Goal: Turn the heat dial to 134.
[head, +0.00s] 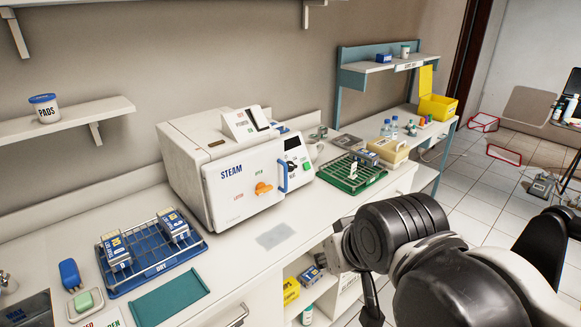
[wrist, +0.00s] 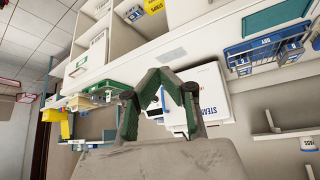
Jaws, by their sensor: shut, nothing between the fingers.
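The white STEAM sterilizer (head: 236,199) stands on the counter in the head view. Its right-hand front panel carries a small dark display (head: 293,142), a black heat dial (head: 292,167) and a green button (head: 307,166). The dial's setting is too small to read. The sterilizer shows turned over in the wrist view (wrist: 214,103), beyond my gripper (wrist: 160,75). My gripper is shut and empty, apart from the machine. In the wrist view its fingers partly cover the panel, and I cannot make out the dial there.
A green rack (head: 345,184) stands to the right and a blue DRY rack (head: 128,281) to the left. The counter in front of the sterilizer is mostly clear.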

